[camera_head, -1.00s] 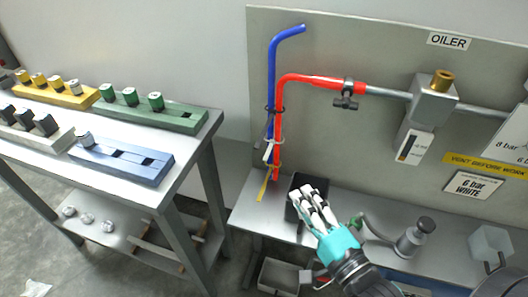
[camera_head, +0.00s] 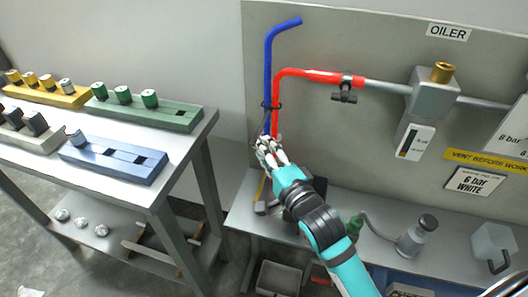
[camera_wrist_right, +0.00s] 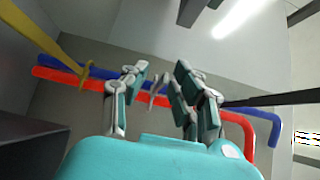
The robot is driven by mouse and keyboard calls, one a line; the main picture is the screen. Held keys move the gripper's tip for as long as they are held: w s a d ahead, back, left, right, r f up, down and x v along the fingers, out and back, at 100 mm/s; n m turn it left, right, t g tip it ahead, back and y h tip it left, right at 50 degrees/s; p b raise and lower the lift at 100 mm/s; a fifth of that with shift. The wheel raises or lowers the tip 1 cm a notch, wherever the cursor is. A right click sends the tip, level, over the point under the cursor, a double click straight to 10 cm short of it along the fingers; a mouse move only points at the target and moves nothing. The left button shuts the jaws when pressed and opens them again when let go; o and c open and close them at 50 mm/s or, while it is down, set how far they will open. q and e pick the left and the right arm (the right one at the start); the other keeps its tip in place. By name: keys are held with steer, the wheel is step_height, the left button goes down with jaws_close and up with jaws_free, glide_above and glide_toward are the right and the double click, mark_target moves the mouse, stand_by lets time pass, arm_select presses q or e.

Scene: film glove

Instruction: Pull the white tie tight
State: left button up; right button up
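My right gripper (camera_head: 267,148) is at the blue hose (camera_head: 268,65) and red hose (camera_head: 300,74), where they hang side by side. Its fingers cover the white tie in the head view. In the right wrist view, the white tie (camera_wrist_right: 157,84) shows small and pale between the spread fingers (camera_wrist_right: 162,72), in front of the hoses. The fingers stand apart, and I see no grip on the tie. A black tie (camera_head: 271,105) sits just above the fingers; its long tail shows in the right wrist view (camera_wrist_right: 270,99). A yellow tie (camera_wrist_right: 45,42) is lower on the hoses. My left gripper is not in view.
A grey panel (camera_head: 330,130) stands behind the hoses, with a black valve (camera_head: 345,96) on the red line. A bench (camera_head: 385,205) below carries a dark bin and an oil can (camera_head: 416,235). A table (camera_head: 185,150) with colored blocks stands left.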

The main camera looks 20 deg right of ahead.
jaws_close()
